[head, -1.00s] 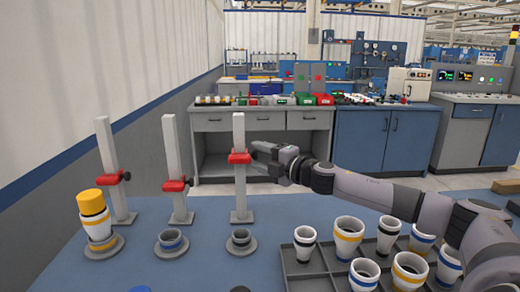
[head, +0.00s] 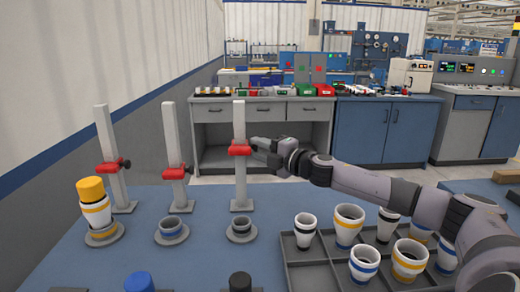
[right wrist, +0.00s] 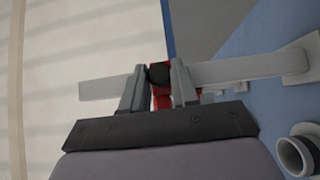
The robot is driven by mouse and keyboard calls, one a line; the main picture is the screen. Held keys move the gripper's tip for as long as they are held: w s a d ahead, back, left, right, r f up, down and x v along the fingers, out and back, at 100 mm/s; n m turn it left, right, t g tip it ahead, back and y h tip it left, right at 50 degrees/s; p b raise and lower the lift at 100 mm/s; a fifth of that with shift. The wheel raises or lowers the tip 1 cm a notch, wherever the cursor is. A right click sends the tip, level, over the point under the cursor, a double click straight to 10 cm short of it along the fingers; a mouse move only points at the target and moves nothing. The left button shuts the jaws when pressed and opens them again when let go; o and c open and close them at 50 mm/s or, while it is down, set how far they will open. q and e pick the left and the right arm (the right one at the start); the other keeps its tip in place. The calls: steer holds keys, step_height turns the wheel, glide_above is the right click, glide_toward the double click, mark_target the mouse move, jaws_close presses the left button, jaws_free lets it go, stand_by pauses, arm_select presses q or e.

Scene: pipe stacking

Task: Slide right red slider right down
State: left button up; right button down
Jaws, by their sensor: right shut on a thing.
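The right red slider (head: 240,150) sits about midway up the right grey post (head: 240,185). My right gripper (head: 255,148) is at its right side. Part of the red slider (right wrist: 161,100) shows between the fingers. A grey cup ring (head: 240,226) stands on the round base in front of this post. My left gripper is not in view.
The middle post's red slider (head: 174,173) and the left post's red slider (head: 109,168) stand to the left. A stacked piece with a yellow top (head: 93,200) is at far left. A grey tray (head: 300,275) with several cups lies below my right arm.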

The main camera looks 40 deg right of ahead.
step_height(320, 180, down, 3)
steer(key=shift+f+b, duration=0.15)
steer(key=shift+b, duration=0.3)
steer(key=c, duration=0.9)
jaws_free()
steer(key=shift+o, duration=0.2)
steer(key=shift+r, duration=0.2)
